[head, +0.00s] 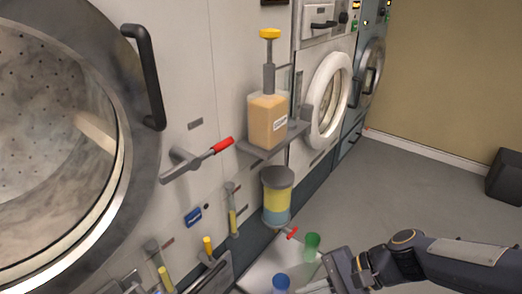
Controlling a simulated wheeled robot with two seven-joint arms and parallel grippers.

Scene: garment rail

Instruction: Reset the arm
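My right arm comes in from the lower right. My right gripper (328,277) is at the bottom edge, over the right side of a pale tray (256,277). It is just right of and below a green cup (312,246). The gripper is small and partly cut off by the frame, so I cannot tell its opening or whether it holds anything. My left gripper is not in view.
A large round washer door (130,120) with a black handle (152,80) fills the left. A red-tipped lever (205,154), a pump bottle (268,120) on a shelf, a yellow-blue dispenser (277,197) and a blue cup (281,283) stand nearby. Grey floor (415,190) is clear.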

